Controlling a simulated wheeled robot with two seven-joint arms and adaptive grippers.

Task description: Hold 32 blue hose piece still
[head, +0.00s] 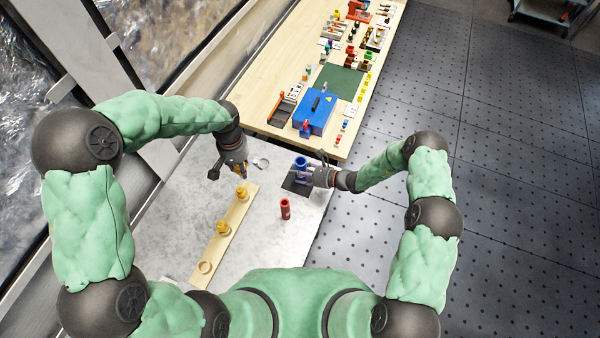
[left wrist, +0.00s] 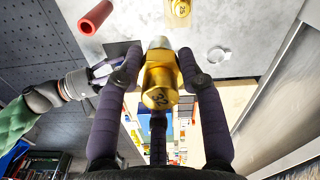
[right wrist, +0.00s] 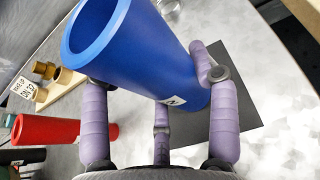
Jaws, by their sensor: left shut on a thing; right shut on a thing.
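The blue hose piece (head: 301,163) stands over a dark square mat (head: 291,188) at the right side of the grey table. My right gripper (head: 312,176) is shut on it from the right. In the right wrist view the blue hose piece (right wrist: 140,50) fills the space between the fingers, its open end toward the upper left. A mark near its other end is partly hidden. My left gripper (left wrist: 159,58) is shut on a brass fitting (left wrist: 160,88) marked 32. In the head view the left gripper (head: 241,173) is above the table, left of and apart from the blue hose piece.
A wooden strip (head: 212,250) holds brass fittings (head: 223,229) and a ring-shaped seat (head: 204,267). A red hose piece (head: 285,209) stands in front of the mat. A pale ring (head: 261,162) lies behind. A wooden bench (head: 262,118) beyond carries a blue box (head: 314,113) and small parts.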

